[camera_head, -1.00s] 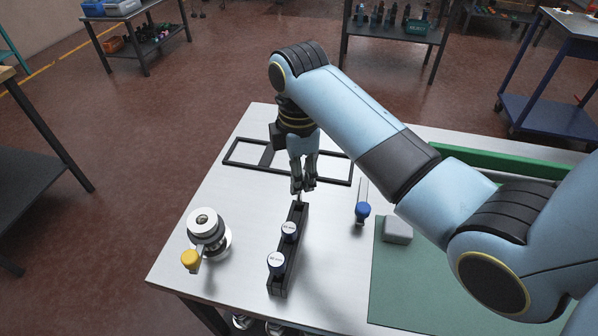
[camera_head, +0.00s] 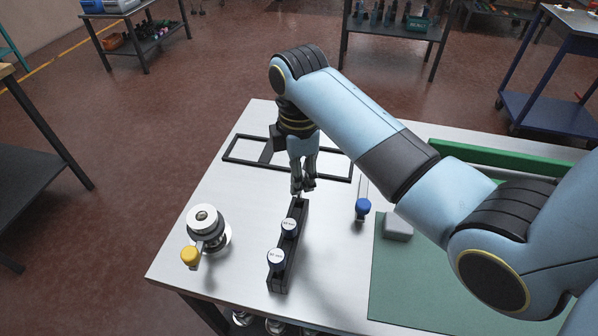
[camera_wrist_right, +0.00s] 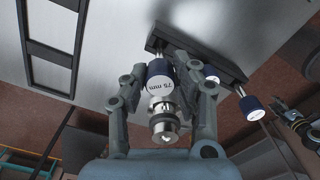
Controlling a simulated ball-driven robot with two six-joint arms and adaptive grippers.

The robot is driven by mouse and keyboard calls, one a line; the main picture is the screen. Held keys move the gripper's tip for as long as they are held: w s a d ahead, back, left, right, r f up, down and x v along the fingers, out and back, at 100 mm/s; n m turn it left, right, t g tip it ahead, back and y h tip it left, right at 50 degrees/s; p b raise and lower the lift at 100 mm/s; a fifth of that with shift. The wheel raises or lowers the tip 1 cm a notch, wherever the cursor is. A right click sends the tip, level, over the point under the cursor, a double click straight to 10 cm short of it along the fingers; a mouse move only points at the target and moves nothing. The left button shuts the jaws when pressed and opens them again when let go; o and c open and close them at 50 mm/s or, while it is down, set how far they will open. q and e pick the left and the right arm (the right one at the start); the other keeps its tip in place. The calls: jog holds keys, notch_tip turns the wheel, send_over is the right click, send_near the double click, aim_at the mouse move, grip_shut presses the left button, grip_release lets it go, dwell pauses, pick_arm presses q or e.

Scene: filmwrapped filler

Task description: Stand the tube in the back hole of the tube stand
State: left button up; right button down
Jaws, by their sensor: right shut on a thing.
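The dark tube stand (camera_head: 279,268) stands on the white table, with two blue-and-white-capped tubes in it, the middle one (camera_head: 289,227) and the front one (camera_head: 276,259). My right gripper (camera_head: 303,187) is over the stand's back end. In the right wrist view, this gripper (camera_wrist_right: 166,88) is shut on a tube whose blue cap has a white face (camera_wrist_right: 160,78) reading "75 mm". A shiny metal piece shows just below that face. My left gripper is not in view.
A metal fixture (camera_head: 205,222) with a yellow knob (camera_head: 190,256) stands left of the stand. A blue-capped clear piece (camera_head: 362,207) and a grey block (camera_head: 397,228) are to the right. A black frame (camera_head: 240,161) lies behind. Bare table lies around the stand.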

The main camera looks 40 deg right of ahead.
jog(key=shift+f+b, duration=0.5)
jog(key=shift+f, duration=1.25)
jog(key=c, duration=0.9)
grip_release()
jog(key=shift+c, duration=0.2)
notch_tip(320, 180, up, 12)
jog(key=shift+s, duration=0.1)
